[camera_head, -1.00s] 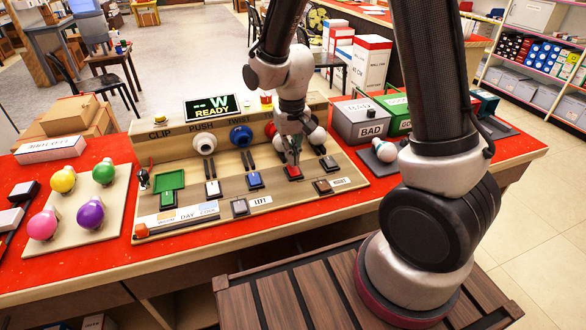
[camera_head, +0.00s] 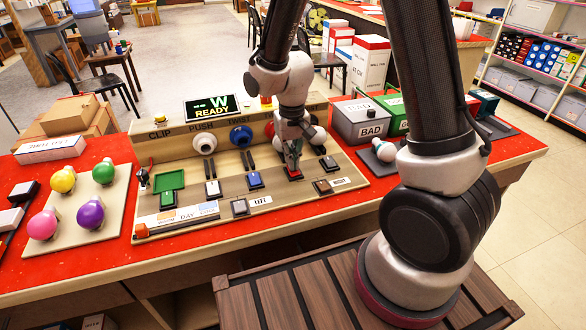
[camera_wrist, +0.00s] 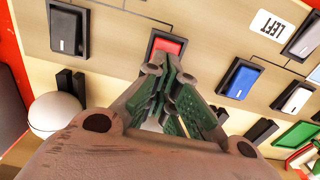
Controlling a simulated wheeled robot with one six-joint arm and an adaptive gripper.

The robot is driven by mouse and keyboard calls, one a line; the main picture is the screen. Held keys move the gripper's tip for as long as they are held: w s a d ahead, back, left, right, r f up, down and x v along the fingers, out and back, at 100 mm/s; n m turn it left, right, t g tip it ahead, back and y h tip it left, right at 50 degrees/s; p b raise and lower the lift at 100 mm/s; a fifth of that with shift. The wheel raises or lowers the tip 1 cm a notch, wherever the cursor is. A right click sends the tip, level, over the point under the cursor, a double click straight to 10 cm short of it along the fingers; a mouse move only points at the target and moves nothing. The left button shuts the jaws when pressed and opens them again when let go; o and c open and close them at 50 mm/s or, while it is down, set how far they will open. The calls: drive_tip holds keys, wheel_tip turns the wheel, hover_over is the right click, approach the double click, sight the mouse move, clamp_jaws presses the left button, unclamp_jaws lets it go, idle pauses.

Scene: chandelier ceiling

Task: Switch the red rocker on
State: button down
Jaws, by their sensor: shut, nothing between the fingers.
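The red rocker (camera_head: 294,174) sits in a dark frame on the sloped beige panel (camera_head: 225,190), between a blue rocker (camera_head: 254,180) and a dark rocker (camera_head: 328,163). In the wrist view the red rocker (camera_wrist: 167,46) shows just beyond my fingertips. My gripper (camera_head: 293,167) is shut and empty, pointing down at the red rocker. Its fingertips (camera_wrist: 165,70) overlap the near edge of the rocker in the wrist view. I cannot tell whether they touch it. The fingers hide part of the rocker in the head view.
Other rockers stand close by, including a brown one (camera_head: 322,187) and a grey one (camera_head: 240,207) beside the LEFT label. A screen (camera_head: 212,107) reads READY. Coloured bulbs on a board (camera_head: 75,225) lie left; a grey BAD box (camera_head: 362,122) stands right.

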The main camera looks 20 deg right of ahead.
sight(302, 176)
drive_tip(key=shift+f, duration=0.25)
drive_tip(key=shift+r, duration=3.5)
drive_tip(key=s+d+r+t, duration=0.4)
drive_tip(key=s+d+r, duration=1.1)
drive_tip(key=s+r, duration=0.3)
drive_tip(key=shift+s, duration=0.5)
